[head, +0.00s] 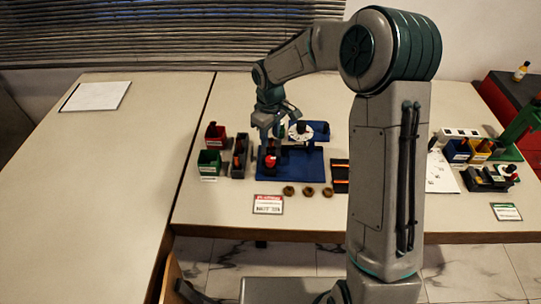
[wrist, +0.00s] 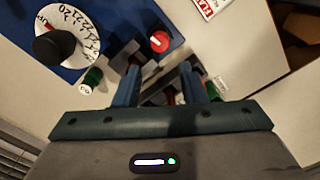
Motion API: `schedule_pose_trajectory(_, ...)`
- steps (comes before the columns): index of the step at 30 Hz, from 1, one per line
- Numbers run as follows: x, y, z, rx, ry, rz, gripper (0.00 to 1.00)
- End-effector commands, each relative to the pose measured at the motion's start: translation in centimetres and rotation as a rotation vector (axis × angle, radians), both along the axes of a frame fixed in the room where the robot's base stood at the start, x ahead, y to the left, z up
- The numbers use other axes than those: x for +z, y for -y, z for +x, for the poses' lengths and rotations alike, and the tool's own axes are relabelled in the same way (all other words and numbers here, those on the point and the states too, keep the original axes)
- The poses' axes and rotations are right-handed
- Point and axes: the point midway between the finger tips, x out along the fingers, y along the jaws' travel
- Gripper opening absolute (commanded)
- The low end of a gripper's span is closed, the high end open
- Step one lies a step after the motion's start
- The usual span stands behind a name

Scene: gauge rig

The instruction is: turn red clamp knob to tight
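The red clamp knob (head: 270,161) is a round red cap on the blue rig base (head: 310,172) in the head view. In the wrist view the red knob (wrist: 159,41) has a pale mark on its face and stands beyond the fingertips. My gripper (head: 271,143) hangs over the rig in the head view, close to the knob. In the wrist view my gripper (wrist: 161,70) has its two fingers apart, with nothing clearly held between them. Dark rig parts show between and behind the fingers. Whether a finger touches the rig cannot be told.
A white numbered dial (wrist: 82,25) with a black knob and a green knob (wrist: 92,78) stand beside my gripper. Red (head: 215,136) and green (head: 209,162) bins stand left of the rig. Brown rings (head: 289,190) and a label card (head: 268,204) lie in front. The left table is mostly clear.

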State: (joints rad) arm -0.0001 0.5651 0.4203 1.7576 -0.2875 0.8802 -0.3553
Motion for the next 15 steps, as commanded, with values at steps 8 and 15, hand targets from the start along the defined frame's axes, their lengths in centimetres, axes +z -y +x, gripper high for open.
schedule_pose_trajectory(8,-6.1,0.0,-0.1,-0.001,-0.004,0.000,0.38)
schedule_pose_trajectory(15,-9.5,0.0,-0.1,-0.001,-0.003,0.000,0.38)
